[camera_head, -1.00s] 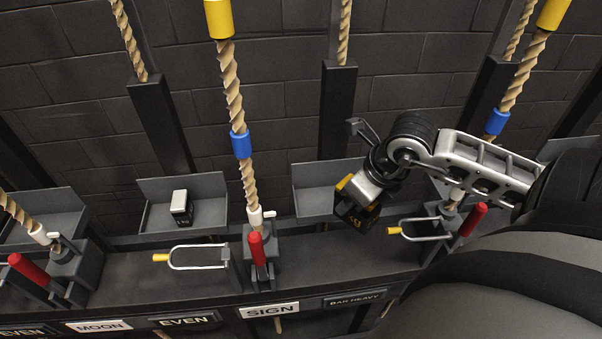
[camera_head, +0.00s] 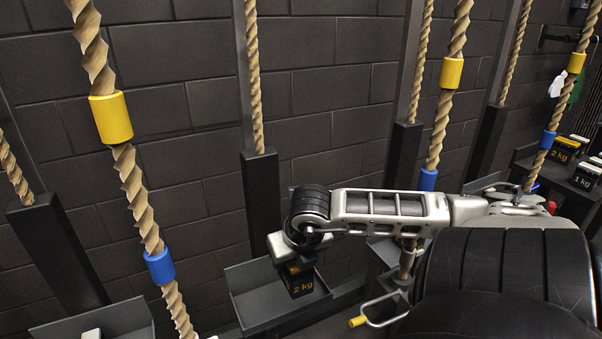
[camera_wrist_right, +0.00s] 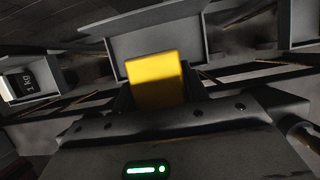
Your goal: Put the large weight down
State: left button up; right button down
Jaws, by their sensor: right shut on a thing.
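The large weight is a dark block marked "2 kg" (camera_head: 298,284) with a yellow top, which fills the middle of the right wrist view (camera_wrist_right: 155,80). My right gripper (camera_head: 292,265) is shut on it and points down. The weight is at the right part of a grey open tray (camera_head: 245,302) below a black post; this tray's back wall also shows behind the weight in the right wrist view (camera_wrist_right: 140,42). I cannot tell whether the weight touches the tray floor. My left gripper is not in view.
Thick ropes with yellow sleeves (camera_head: 110,118) and blue sleeves (camera_head: 159,266) hang close by. A yellow-tipped lever handle (camera_head: 358,321) stands right of the tray. Another tray (camera_head: 110,322) is at lower left. More weights (camera_head: 565,146) stand on a far right shelf.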

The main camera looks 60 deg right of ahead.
jog(key=shift+w+a+f, duration=0.1)
jog(key=shift+w+a, duration=0.2)
jog(key=shift+w, duration=0.6)
jog(key=shift+w+a+f, duration=0.65)
jog(key=shift+w+f, duration=0.55)
jog(key=shift+w+a+f, duration=0.65)
jog(key=shift+w+f, duration=0.5)
jog(key=shift+f, duration=0.05)
jog(key=shift+w+a+f, duration=0.65)
jog(key=shift+w+f, duration=0.55)
jog(key=shift+f, duration=1.55)
jog(key=shift+f, duration=0.15)
jog(key=c, duration=0.8)
grip_release()
jog(key=shift+s+f, duration=0.2)
jog(key=shift+o, duration=0.2)
jog(key=shift+a, duration=0.1)
